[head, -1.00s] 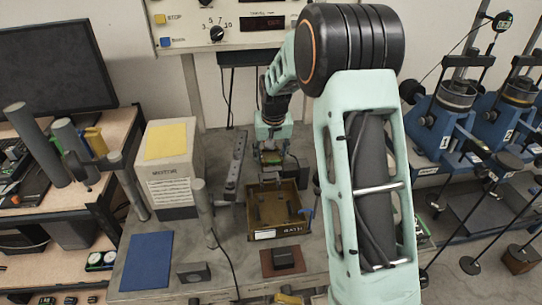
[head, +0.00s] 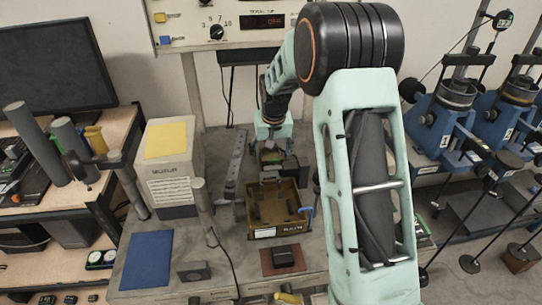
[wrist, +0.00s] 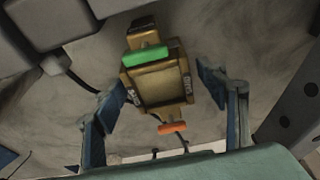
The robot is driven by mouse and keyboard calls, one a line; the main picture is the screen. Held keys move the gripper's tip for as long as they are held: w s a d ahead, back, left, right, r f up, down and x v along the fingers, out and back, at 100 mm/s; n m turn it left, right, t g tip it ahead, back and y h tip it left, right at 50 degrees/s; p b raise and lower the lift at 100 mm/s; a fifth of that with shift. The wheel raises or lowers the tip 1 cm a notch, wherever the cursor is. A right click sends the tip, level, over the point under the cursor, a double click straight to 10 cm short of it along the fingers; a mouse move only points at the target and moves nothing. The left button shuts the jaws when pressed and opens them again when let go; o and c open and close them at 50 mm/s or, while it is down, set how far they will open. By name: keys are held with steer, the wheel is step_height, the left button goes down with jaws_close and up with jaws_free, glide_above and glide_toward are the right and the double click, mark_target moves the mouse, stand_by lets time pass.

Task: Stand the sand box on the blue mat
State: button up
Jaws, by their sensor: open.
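The sand box (wrist: 158,82) is a small brass-coloured square box with dark lettering on its sides, a green bar at one edge and an orange piece at the other. In the wrist view it lies between the two spread blue fingers of my gripper (wrist: 162,88), with a gap on each side. In the head view my gripper (head: 271,148) is above the bench behind a brown open tank, and the box there is small and partly hidden by it. The blue mat (head: 146,260) lies bare at the bench's front left.
The brown tank (head: 262,233) stands in front of my gripper. A white cabinet (head: 172,188) and an upright grey post (head: 204,215) stand between there and the mat. A grey block (head: 194,272) lies right of the mat; a dark block (head: 283,257) sits on a red-brown mat.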

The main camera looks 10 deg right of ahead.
mark_target(269, 155)
steer(key=b+v, duration=0.1)
steer(key=v, duration=1)
steer(key=shift+r, duration=0.3)
steer(key=shift+o, duration=0.6)
steer(key=shift+s+r, duration=0.1)
steer(key=shift+r, duration=0.15)
steer(key=s+f+t, duration=0.1)
steer(key=s+d+f+t, duration=0.1)
steer(key=t, duration=0.1)
steer(key=shift+s+f+b, duration=0.1)
steer(key=shift+f+b, duration=0.15)
steer(key=shift+b, duration=0.05)
steer(key=shift+s+a+f+t, duration=0.2)
steer(key=shift+s+a+t, duration=0.15)
steer(key=shift+a, duration=0.2)
steer(key=shift+a+f, duration=0.15)
steer(key=shift+f, duration=0.05)
steer(key=b+x, duration=0.1)
steer(key=x, duration=0.4)
steer(key=shift+w, duration=0.1)
steer(key=shift+d+b+x, duration=0.2)
steer(key=shift+b+x, duration=0.25)
steer(key=shift+x, duration=2.25)
